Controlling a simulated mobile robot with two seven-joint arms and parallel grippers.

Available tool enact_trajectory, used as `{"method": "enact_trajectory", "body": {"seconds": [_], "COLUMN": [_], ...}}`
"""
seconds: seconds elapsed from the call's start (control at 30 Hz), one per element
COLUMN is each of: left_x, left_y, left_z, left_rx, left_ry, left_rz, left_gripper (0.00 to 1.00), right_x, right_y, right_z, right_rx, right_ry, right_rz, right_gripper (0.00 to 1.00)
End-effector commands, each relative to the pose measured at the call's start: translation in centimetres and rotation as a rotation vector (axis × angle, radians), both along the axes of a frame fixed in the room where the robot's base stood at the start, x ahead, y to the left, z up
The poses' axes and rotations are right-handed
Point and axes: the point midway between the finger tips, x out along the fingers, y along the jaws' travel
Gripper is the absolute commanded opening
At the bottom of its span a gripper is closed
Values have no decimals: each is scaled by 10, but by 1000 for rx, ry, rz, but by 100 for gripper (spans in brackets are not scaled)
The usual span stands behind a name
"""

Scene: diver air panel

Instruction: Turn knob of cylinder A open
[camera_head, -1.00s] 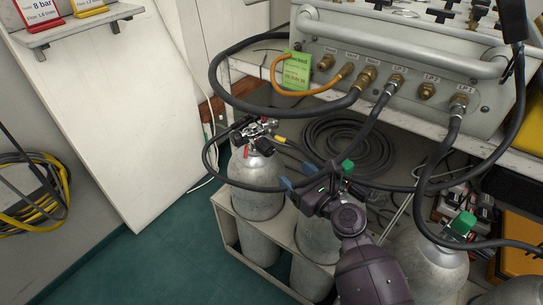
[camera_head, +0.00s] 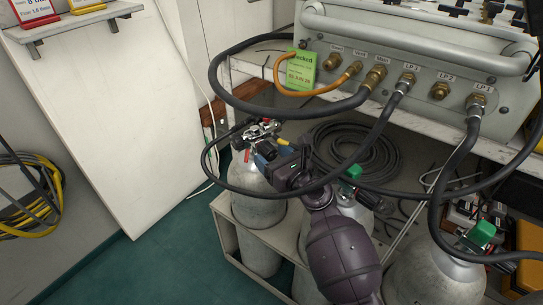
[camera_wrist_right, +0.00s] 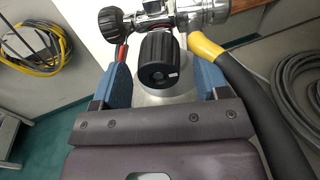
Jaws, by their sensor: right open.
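The leftmost grey cylinder (camera_head: 248,178) stands upright in the rack, with a metal valve (camera_head: 264,130) and black knobs on top. I see no letter on it. In the right wrist view, one ribbed black knob (camera_wrist_right: 159,60) faces me, and a second black knob (camera_wrist_right: 107,25) sits at the valve's left end. My right gripper (camera_head: 265,152) is at the valve. Its blue fingers are open, one on each side of the facing knob, with gaps visible (camera_wrist_right: 162,80). In the head view the gripper hides most of that knob. My left gripper is not in view.
A black hose with a yellow collar (camera_wrist_right: 207,47) runs close by the right finger. Other cylinders with green knobs (camera_head: 482,233) stand to the right. The air panel (camera_head: 425,80) with its hoses overhangs behind. Floor (camera_head: 150,260) at left is clear.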

Motion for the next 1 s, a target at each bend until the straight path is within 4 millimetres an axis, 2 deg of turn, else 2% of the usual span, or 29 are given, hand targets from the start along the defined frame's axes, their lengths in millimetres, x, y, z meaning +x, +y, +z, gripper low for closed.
{"method": "enact_trajectory", "body": {"seconds": [0.4,0.47,0.73,1.0], "left_x": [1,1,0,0], "left_y": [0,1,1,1], "left_z": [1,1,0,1], "left_rx": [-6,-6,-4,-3], "left_ry": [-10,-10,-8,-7], "left_rz": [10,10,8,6], "left_gripper": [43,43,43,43], "right_x": [5,5,5,5], "right_y": [4,4,4,4], "right_z": [1,1,1,1], "right_rx": [1,1,1,-22], "right_ry": [-1,-1,-1,-15], "right_rz": [0,0,0,1], "right_gripper": [68,61,19,19]}}
